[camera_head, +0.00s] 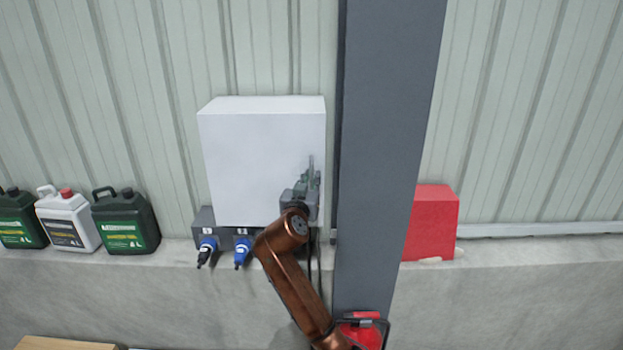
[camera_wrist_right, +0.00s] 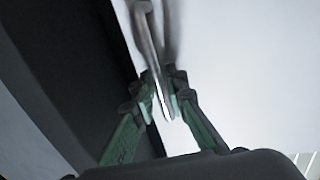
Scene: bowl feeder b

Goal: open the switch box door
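The white switch box (camera_head: 255,165) hangs on the corrugated wall left of the grey column. Its door looks shut and flat in the head view. My right gripper (camera_head: 312,182) is at the door's right side, in front of it. In the right wrist view the grey door handle (camera_wrist_right: 147,30) runs down between the green fingers of my right gripper (camera_wrist_right: 164,95). The fingers are drawn close together at the tips, with the handle between them. My left gripper is not in view.
The grey column (camera_head: 385,150) stands close to the right of the box. Blue plugs (camera_head: 242,252) sit in sockets under it. Several canisters (camera_head: 125,222) stand on the ledge at left; a red box (camera_head: 432,222) is right of the column.

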